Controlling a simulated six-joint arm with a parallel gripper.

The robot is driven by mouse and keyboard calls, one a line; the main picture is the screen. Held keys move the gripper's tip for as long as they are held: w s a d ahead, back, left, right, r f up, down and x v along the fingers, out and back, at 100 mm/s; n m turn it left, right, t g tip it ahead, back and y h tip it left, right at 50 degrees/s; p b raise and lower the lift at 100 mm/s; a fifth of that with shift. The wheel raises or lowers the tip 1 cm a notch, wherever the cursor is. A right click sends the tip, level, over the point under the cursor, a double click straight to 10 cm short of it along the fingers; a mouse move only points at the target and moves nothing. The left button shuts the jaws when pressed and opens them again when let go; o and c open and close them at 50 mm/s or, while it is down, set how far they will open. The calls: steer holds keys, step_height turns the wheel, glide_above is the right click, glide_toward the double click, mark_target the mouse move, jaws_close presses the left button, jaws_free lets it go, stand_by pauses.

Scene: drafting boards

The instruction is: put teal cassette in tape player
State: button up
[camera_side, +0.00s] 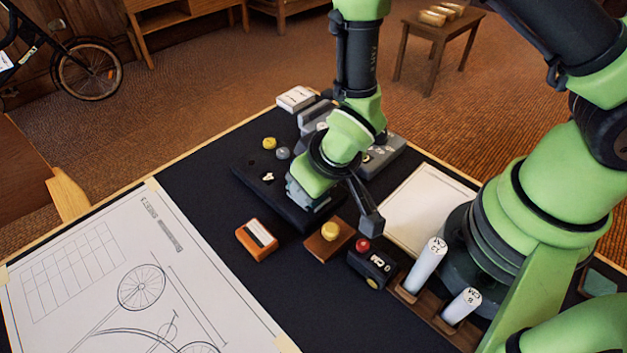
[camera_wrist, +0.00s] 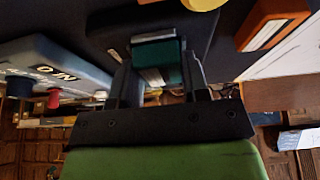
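The teal cassette (camera_wrist: 170,66) sits between the two fingers of my gripper (camera_wrist: 160,88) in the wrist view, with a pale label on its lower part. The fingers press on both its sides, so my gripper is shut on it. In the side view my gripper (camera_side: 308,197) points down over the near right end of a black flat unit (camera_side: 250,172), which looks like the tape player. The arm covers part of that unit. I cannot tell whether the cassette touches it.
An orange box with a white label (camera_side: 257,240), a brown block with a yellow knob (camera_side: 322,245) and a dark box with a red button (camera_side: 372,266) stand in front. Grey boxes (camera_side: 384,157) lie behind. White rolls (camera_side: 426,264) stand at right; a bicycle drawing (camera_side: 120,270) lies at left.

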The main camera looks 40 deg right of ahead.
steer(key=o, duration=0.3)
steer(key=shift+f, duration=0.15)
steer(key=shift+c, duration=0.2)
steer(key=shift+d, duration=0.1)
steer(key=shift+w, duration=0.1)
steer(key=shift+c, duration=0.9)
steer(key=shift+o, duration=0.7)
steer(key=shift+r, duration=3.55)
steer(key=shift+r, duration=0.1)
